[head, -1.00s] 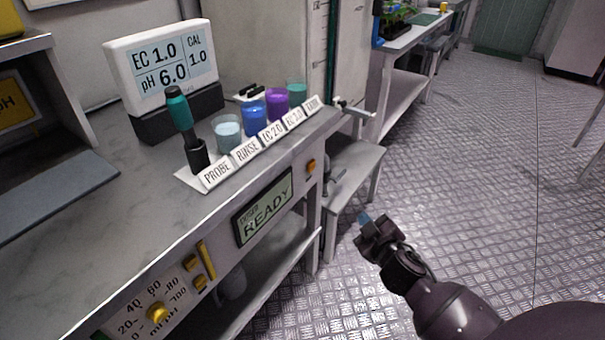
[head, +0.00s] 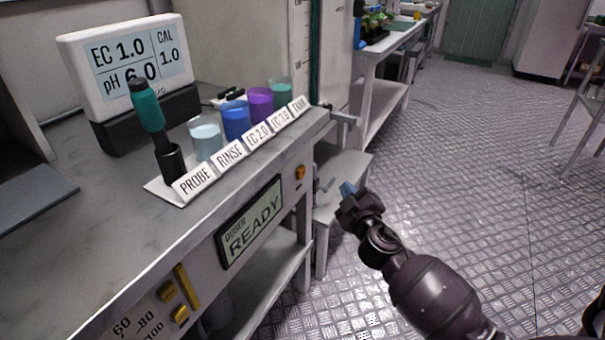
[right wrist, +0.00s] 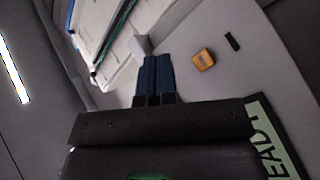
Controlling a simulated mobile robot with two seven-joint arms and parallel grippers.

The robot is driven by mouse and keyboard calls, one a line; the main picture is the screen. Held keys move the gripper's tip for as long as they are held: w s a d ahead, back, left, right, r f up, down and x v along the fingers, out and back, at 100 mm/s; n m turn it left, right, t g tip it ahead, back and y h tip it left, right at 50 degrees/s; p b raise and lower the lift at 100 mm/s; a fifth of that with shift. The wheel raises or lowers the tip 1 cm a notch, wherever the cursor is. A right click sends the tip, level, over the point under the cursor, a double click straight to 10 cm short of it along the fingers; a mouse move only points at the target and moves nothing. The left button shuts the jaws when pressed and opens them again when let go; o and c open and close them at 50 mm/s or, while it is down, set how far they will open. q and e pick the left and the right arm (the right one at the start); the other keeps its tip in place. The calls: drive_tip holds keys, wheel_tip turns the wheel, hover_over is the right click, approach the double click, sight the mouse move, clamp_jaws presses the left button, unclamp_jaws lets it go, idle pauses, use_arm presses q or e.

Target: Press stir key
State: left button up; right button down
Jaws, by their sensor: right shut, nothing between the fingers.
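A small orange key (head: 300,172) sits on the bench's front panel, right of the green doser display (head: 250,221) that reads READY. The key also shows in the right wrist view (right wrist: 203,60), with a small dark mark beside it; no stir label is legible. My right gripper (head: 348,189) is shut and empty, with blue fingertips, in front of the panel's right end and apart from the key. In the right wrist view the blue fingers (right wrist: 158,76) point to the left of the key. My left gripper is not in view.
More yellow keys (head: 168,291) sit lower left on the panel. A probe (head: 150,110) and several cups stand on the bench top behind labels. A meter (head: 128,60) stands behind them. A low white stand (head: 345,180) is beyond the gripper. The floor at right is mostly clear.

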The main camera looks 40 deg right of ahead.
drive_tip(key=w+a, duration=0.3)
drive_tip(key=w, duration=0.4)
drive_tip(key=shift+w, duration=0.35)
drive_tip(key=shift+w+a, duration=0.1)
idle(1.9)
drive_tip(key=shift+w+a, duration=0.15)
drive_tip(key=shift+w, duration=0.15)
drive_tip(key=shift+w+a+b, duration=0.15)
drive_tip(key=shift+w+b, duration=0.15)
drive_tip(key=shift+w, duration=0.15)
idle(0.9)
drive_tip(key=shift+s, duration=0.15)
drive_tip(key=shift+s+d, duration=0.3)
drive_tip(key=shift+s, duration=0.4)
drive_tip(key=shift+s+d, duration=0.35)
drive_tip(key=shift+s, duration=0.4)
drive_tip(key=shift+s+d, duration=0.3)
drive_tip(key=shift+s, duration=0.5)
drive_tip(key=shift+s+d, duration=0.35)
drive_tip(key=shift+s, duration=0.4)
